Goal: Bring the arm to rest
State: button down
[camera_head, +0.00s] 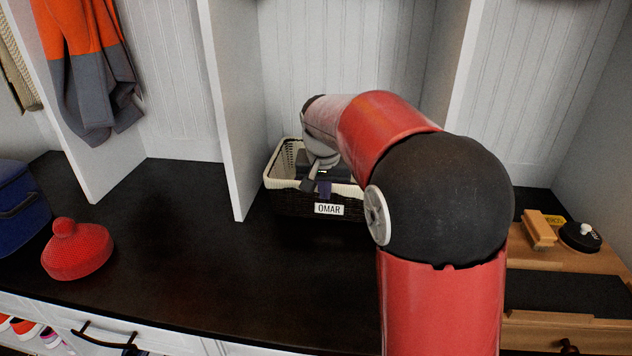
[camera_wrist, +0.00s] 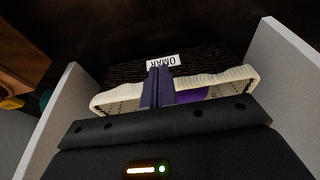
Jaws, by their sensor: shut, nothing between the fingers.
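My arm reaches forward over the dark bench top. My gripper (camera_head: 318,187) is over the front part of a dark wicker basket with a cream liner (camera_head: 346,189) and an OMAR label. In the wrist view, my gripper (camera_wrist: 158,70) is shut, with its dark fingers side by side and nothing between them. The fingers overlap the liner of the basket (camera_wrist: 105,101) in that view; whether they touch it I cannot tell. Something purple (camera_wrist: 193,94) shows in the basket beside the fingers. My arm hides the basket's right part in the head view.
White dividers (camera_head: 232,110) stand on both sides of the basket's cubby. A red knitted hat (camera_head: 77,250) and a blue bag (camera_head: 20,210) are on the bench at left. A wooden brush (camera_head: 538,229) and a black round tin (camera_head: 580,237) are at right. The bench (camera_head: 170,240) between hat and basket is clear.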

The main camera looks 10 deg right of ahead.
jog(key=s+d+r+n+t+y, duration=0.1)
jog(key=s+r, duration=0.1)
jog(key=s, duration=0.6)
jog(key=s+d+r+n, duration=0.1)
jog(key=s+r, duration=0.2)
jog(key=s, duration=0.5)
jog(key=s+f+n+t, duration=0.1)
jog(key=s+f, duration=0.2)
jog(key=s, duration=1.1)
jog(key=shift+f+n, duration=0.3)
jog(key=shift+f, duration=0.1)
jog(key=shift+s+d, duration=0.1)
